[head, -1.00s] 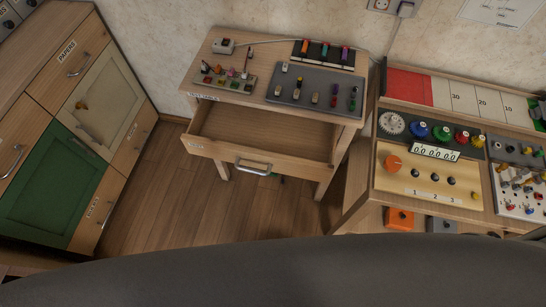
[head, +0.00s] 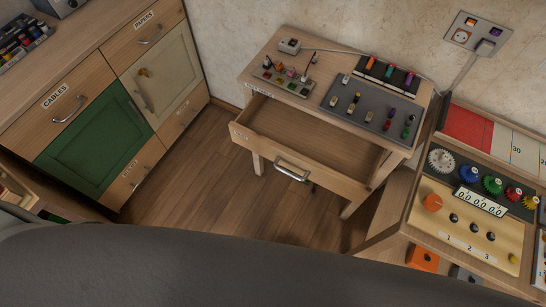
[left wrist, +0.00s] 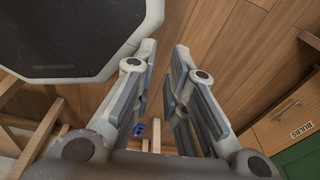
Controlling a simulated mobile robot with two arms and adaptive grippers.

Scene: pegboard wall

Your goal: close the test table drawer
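The test table (head: 262,82) stands against the wall in the head view. Its wooden drawer (head: 315,139) is pulled well out, and its inside looks empty. The drawer has a silver bar handle (head: 292,170) on its front. My left gripper (left wrist: 163,75) shows in the left wrist view with its two fingers apart and nothing between them. It points toward the wooden floor, and the drawer is not clearly visible there. Neither gripper shows in the head view, where a large dark part of mine covers the bottom.
A cabinet with a green door (head: 97,149) and a cream door (head: 152,72) stands at the left. A control bench with an orange knob (head: 432,203) is close on the right. Bare wooden floor (head: 200,185) lies between cabinet and table.

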